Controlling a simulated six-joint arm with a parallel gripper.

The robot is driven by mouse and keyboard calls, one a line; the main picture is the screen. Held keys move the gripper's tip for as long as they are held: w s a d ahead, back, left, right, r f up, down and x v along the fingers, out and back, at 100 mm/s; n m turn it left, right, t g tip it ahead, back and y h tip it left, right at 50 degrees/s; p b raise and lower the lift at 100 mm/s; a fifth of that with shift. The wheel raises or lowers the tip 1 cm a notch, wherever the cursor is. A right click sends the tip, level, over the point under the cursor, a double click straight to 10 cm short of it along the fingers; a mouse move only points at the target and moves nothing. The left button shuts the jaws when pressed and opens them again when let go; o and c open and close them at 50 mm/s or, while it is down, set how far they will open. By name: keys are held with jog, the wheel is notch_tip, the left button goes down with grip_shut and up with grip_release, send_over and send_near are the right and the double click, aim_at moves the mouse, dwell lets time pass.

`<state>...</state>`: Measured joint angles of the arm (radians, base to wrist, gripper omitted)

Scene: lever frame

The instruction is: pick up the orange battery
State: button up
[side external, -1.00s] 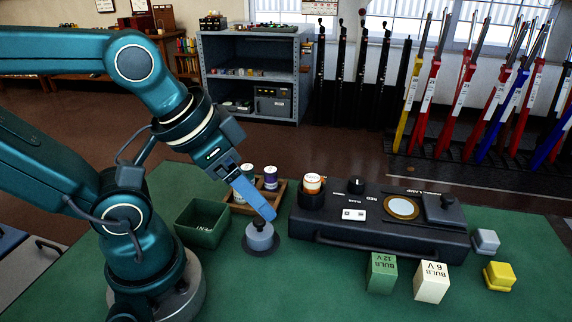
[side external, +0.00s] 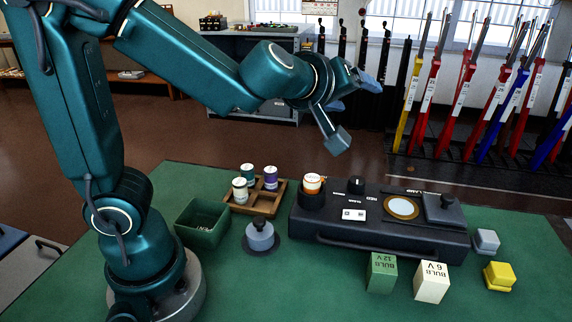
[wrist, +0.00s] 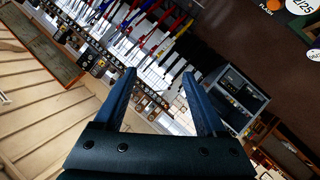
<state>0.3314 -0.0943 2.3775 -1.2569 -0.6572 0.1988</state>
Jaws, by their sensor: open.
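The orange battery (side external: 312,183) is a small cylinder with an orange and white wrap. It stands upright in the round dark holder (side external: 311,199) at the left end of the black lamp tester (side external: 378,222) in the side view. My gripper (side external: 358,88) is raised high above and behind the tester, well apart from the battery, pointing away to the right. In the wrist view its two blue fingers (wrist: 160,95) are spread with nothing between them.
A wooden tray (side external: 265,204) holds a few other batteries left of the tester. A green bin (side external: 202,222) and a grey knobbed weight (side external: 261,237) are nearby. Green (side external: 381,272) and cream (side external: 432,281) bulb boxes, a grey block (side external: 486,241) and a yellow block (side external: 499,275) stand in front and right.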

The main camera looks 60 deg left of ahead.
aim_at(312, 176)
jog(key=s+f+g+y, duration=0.2)
jog(key=f, duration=0.2)
jog(key=s+a+f+n+g+y, duration=0.1)
jog(key=s+f+g+y, duration=0.1)
jog(key=f, duration=0.2)
jog(key=s+a+f+g+y, duration=0.1)
jog(key=s+f+g+y, duration=0.1)
jog(key=f+y, duration=0.1)
jog(key=shift+a+f, duration=0.25)
jog(key=shift+f, duration=0.5)
jog(key=shift+s+d+f+m, duration=0.15)
jog(key=shift+d+f+m, duration=0.1)
jog(key=shift+d+f, duration=0.25)
jog(key=shift+s+d+f+m, duration=0.15)
jog(key=shift+d+f+m, duration=0.15)
jog(key=shift+f, duration=0.25)
jog(key=shift+d+f, duration=0.15)
jog(key=shift+x, duration=2.45)
jog(key=shift+w, duration=0.1)
grip_shut()
